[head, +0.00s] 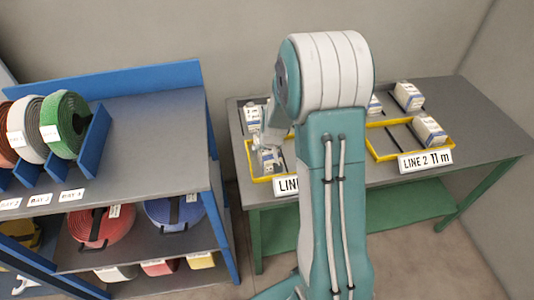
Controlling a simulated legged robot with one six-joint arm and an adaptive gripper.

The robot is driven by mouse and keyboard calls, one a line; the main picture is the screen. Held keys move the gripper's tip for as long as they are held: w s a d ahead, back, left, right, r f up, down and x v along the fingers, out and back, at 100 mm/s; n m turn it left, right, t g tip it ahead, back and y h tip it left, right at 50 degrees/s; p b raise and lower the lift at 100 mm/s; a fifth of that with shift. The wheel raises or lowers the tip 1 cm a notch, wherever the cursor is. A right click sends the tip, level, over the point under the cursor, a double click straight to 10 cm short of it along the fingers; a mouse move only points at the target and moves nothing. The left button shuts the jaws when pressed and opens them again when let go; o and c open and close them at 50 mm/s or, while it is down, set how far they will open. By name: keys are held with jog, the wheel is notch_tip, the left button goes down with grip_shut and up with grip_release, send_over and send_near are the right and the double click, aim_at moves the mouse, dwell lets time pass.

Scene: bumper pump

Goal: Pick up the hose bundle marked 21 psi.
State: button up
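Coiled hose bundles stand on the blue rack at the left. On its top, a green coil (72,118), a grey-white coil (33,127) and a partly cut-off orange-red coil (7,135) stand upright between blue dividers. On the shelf below lie a red coil (92,230) and a blue coil (180,211). White tags hang on several coils, but their print is too small to read, so I cannot tell which is marked 21 psi. My gripper (268,150) is over the left part of the grey table, near small white boxes and away from the coils. Its fingers are unclear.
The grey table (478,132) holds white boxes and yellow-framed trays; the right tray (375,148) has a sign (425,160) reading "LINE 2 11 m". My arm hides the table's middle. The rack's blue side post (222,220) stands close to the table. The rack's lowest shelf holds more coils.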

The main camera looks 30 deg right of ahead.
jog(key=c, duration=1.1)
